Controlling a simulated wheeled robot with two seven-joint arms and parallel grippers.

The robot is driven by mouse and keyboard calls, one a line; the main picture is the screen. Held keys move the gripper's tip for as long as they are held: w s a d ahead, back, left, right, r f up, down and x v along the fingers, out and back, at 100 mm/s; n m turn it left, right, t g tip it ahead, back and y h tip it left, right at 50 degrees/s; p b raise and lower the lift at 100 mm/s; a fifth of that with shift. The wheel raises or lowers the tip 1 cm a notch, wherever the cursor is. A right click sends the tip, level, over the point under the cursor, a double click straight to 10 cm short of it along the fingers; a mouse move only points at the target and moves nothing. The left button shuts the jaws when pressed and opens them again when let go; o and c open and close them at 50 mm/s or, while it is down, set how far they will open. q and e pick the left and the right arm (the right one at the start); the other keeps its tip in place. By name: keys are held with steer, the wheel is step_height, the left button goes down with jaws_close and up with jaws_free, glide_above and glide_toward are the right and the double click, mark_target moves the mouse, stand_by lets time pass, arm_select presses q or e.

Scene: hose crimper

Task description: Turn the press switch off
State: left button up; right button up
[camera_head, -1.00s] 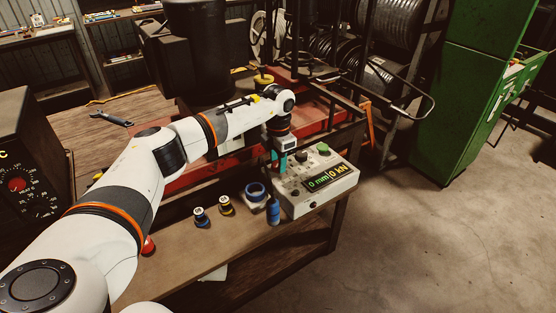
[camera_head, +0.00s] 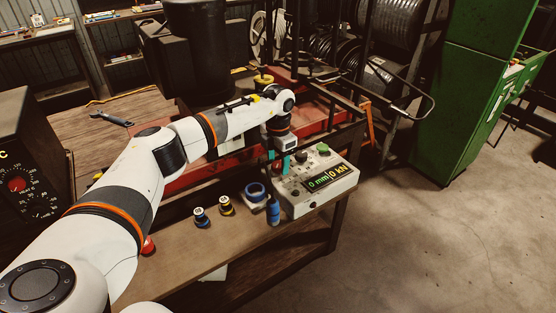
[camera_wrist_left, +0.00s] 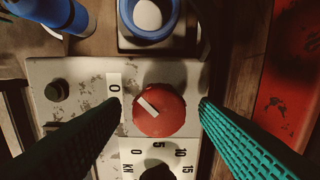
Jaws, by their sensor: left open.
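The press control box (camera_head: 318,190) stands on the bench's right end, with a display reading 0 mm and 0 kN. In the left wrist view its round red switch (camera_wrist_left: 160,121) has a white line pointing to the upper left, roughly toward a label marked 0 (camera_wrist_left: 114,87). My left gripper (camera_head: 279,162) is over the left back part of the box, pointing down. In the left wrist view its teal fingers (camera_wrist_left: 158,105) are open, one on each side of the red switch, with gaps visible. Whether the fingertips reach down to switch height I cannot tell. My right gripper is not in view.
A blue bottle (camera_head: 273,211) and a blue ring-shaped item (camera_head: 256,192) stand close left of the box. A black knob (camera_wrist_left: 157,172) with a kN scale is beside the switch. A green knob (camera_head: 323,149) is at the box's back. Two small spools (camera_head: 226,205) stand farther left.

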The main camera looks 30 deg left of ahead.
mark_target(278, 163)
arm_select(q)
step_height(278, 163, up, 12)
steer(key=b, duration=0.3)
stand_by(0.6)
